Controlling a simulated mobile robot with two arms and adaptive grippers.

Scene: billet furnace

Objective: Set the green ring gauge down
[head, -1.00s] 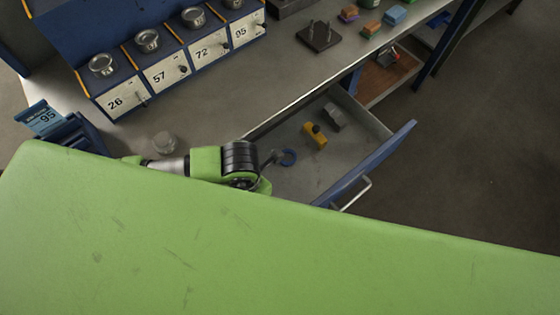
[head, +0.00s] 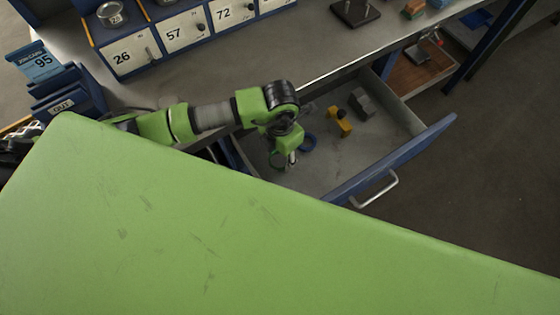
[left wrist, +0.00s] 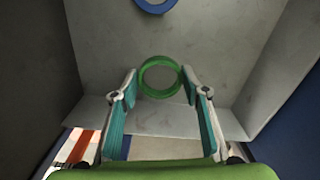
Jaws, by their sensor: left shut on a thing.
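The green ring gauge (left wrist: 160,95) is between the two fingertips of my left gripper (left wrist: 160,79) in the left wrist view. The fingers are shut on its left and right sides. In the head view my left gripper (head: 291,155) points down into the open drawer (head: 390,160), near its left end. The ring's gap above the drawer floor, if any, cannot be told. A blue ring (head: 309,144) lies on the drawer floor beside the gripper; it also shows at the top of the left wrist view (left wrist: 156,10). My right gripper is not in view.
A yellow piece (head: 341,125) and a grey block (head: 362,103) lie farther along in the drawer. The drawer's blue front (head: 400,158) and walls bound the space. Numbered bins (head: 185,28) stand on the bench above. The drawer floor towards its front is clear.

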